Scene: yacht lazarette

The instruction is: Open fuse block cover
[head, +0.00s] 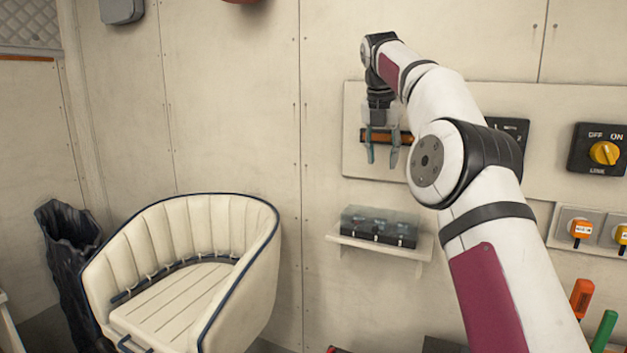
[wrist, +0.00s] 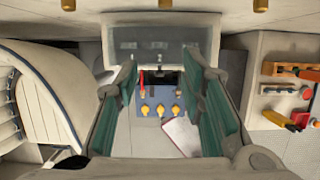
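The fuse block (head: 378,238) sits on a small shelf on the wall, with a dark base and a clear, smoky cover (head: 385,217) over it. The cover looks closed. In the wrist view what looks like the same covered block (wrist: 165,40) is at top centre, beyond the fingers. My gripper (head: 382,156) points down above the block, apart from it. Its two fingers are spread with nothing between them. In the wrist view the green-padded fingers (wrist: 164,78) stand wide apart.
A cream seat (head: 195,265) stands to the left. The small shelf (head: 365,246) juts from the wall. A rotary OFF/ON switch (head: 603,151) and orange and yellow keys (head: 581,230) are at right. Below, a blue-grey unit with yellow knobs (wrist: 161,110) shows between the fingers.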

